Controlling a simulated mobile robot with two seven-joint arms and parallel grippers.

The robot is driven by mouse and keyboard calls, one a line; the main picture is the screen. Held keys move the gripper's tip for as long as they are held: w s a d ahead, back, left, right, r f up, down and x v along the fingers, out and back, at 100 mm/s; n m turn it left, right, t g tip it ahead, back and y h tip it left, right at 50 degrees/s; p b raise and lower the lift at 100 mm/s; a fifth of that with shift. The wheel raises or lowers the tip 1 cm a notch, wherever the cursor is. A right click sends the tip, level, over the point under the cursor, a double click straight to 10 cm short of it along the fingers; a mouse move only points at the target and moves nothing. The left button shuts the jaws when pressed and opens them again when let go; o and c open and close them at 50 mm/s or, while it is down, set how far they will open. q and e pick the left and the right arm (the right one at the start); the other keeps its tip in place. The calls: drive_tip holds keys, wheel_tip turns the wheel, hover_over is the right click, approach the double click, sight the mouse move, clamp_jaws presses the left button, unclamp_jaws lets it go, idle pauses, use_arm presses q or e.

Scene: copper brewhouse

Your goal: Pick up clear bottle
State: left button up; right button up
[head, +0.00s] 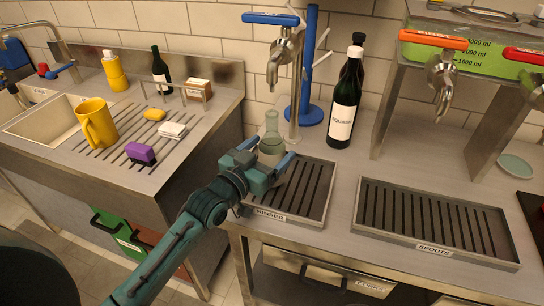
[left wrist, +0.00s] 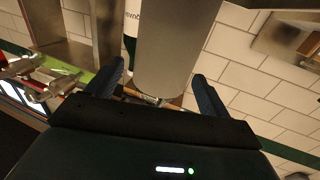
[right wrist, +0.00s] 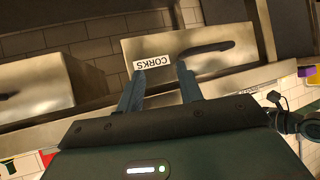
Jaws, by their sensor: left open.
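The clear bottle (head: 271,132) stands upright at the left end of the rinser tray (head: 318,205), below the blue-handled tap. My left gripper (head: 266,158) is open at the bottle, with a finger on either side of its body. The gripper hides the bottle's lower part in the head view. In the left wrist view, a grey, see-through cylinder, apparently the bottle (left wrist: 175,45), stands between the spread fingers, with gaps on both sides. My right gripper (right wrist: 160,78) is out of the head view. Its fingers are apart and empty before a drawer labelled CORKS (right wrist: 190,48).
A dark labelled bottle (head: 345,105) stands behind the rinser tray, beside a blue bottle stand (head: 305,114). The blue-handled tap (head: 284,50) hangs above. The spouts tray (head: 430,220) is bare at right. A yellow jug (head: 97,124) and purple sponge (head: 140,152) are on the left counter.

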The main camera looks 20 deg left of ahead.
use_arm(q)
drive_tip(key=c, duration=1.4)
use_arm(e)
drive_tip(key=shift+w+r, duration=0.2)
drive_tip(key=shift+r, duration=0.1)
use_arm(q)
drive_tip(key=shift+r, duration=0.1)
